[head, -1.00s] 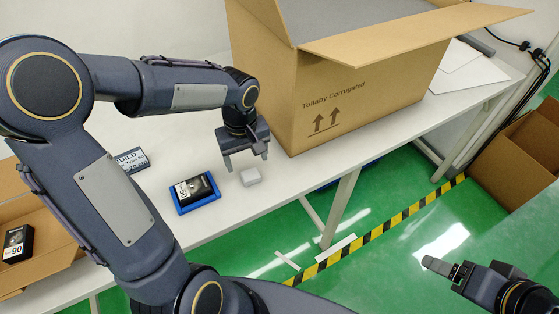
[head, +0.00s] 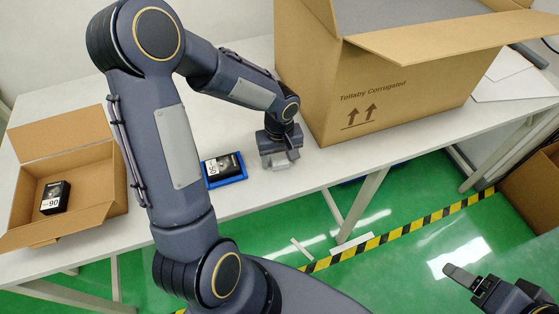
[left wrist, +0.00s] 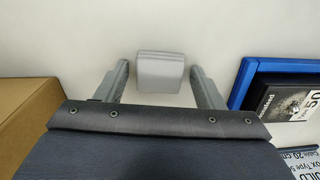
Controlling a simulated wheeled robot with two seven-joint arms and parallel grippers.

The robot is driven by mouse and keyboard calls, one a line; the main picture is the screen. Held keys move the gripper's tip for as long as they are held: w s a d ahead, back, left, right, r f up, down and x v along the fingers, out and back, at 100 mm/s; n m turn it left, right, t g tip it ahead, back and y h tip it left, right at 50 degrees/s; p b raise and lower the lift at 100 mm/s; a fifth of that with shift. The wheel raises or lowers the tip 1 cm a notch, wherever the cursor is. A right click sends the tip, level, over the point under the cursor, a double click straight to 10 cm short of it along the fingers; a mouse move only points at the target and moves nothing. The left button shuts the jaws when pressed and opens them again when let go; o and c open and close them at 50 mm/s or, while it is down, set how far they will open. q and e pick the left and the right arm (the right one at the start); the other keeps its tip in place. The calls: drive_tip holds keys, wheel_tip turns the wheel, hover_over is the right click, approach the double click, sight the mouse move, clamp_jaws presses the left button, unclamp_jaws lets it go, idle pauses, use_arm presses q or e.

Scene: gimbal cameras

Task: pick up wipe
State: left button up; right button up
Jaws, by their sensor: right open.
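The wipe, a small pale grey block (head: 281,166), lies on the white table in front of the large cardboard box. In the left wrist view the wipe (left wrist: 160,72) shows between the two fingers of my left gripper (left wrist: 160,80), with a gap on each side. My left gripper (head: 280,160) is open and points down at the wipe, partly covering it in the head view. Whether the fingertips reach down to the table is hard to tell. My right gripper (head: 484,278) is open and empty, over the green floor at lower right.
A blue tray (head: 240,177) with a black box (head: 222,167) lies just left of the wipe. A large cardboard box (head: 380,85) stands behind and to the right. An open carton (head: 85,215) with a black box (head: 55,198) is at far left.

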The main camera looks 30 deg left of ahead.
sight(280, 159)
use_arm(q)
drive_tip(key=c, duration=0.8)
drive_tip(key=shift+r, duration=0.15)
drive_tip(key=shift+w+r, duration=0.1)
drive_tip(key=shift+r, duration=0.15)
wheel_tip(280, 159, up, 2)
drive_tip(key=shift+r, duration=0.15)
drive_tip(key=s+d+r, duration=0.2)
drive_tip(key=s+r, duration=0.3)
drive_tip(key=s, duration=0.1)
drive_tip(key=s+d+r+b, duration=0.1)
drive_tip(key=s+d+r, duration=0.1)
drive_tip(key=s+r, duration=0.3)
drive_tip(key=shift+s+d, duration=0.35)
drive_tip(key=shift+s, duration=0.85)
